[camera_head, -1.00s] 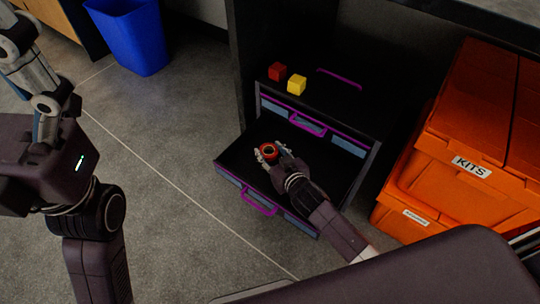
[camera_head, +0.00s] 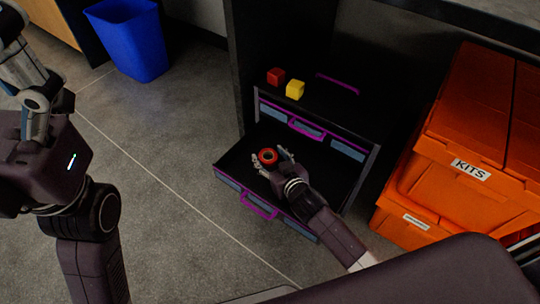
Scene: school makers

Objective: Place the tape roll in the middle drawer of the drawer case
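The tape roll (camera_head: 269,157), red with a dark centre, is at the open drawer of the dark drawer case (camera_head: 310,102). My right gripper (camera_head: 271,158) reaches over this drawer from the lower right. Its fingers are spread on both sides of the roll, with gaps between. I cannot tell whether the roll touches the drawer floor. The open drawer (camera_head: 232,165) has a purple handle and sits below a shut drawer (camera_head: 307,128). Lower drawers are hidden. My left gripper (camera_head: 30,95) is at the upper left, away from the case, partly cut off.
A red cube (camera_head: 276,76) and a yellow cube (camera_head: 295,90) sit on top of the case. Stacked orange crates (camera_head: 465,150) stand close on the right. A blue bin (camera_head: 128,40) stands at the upper left. The grey floor between is clear.

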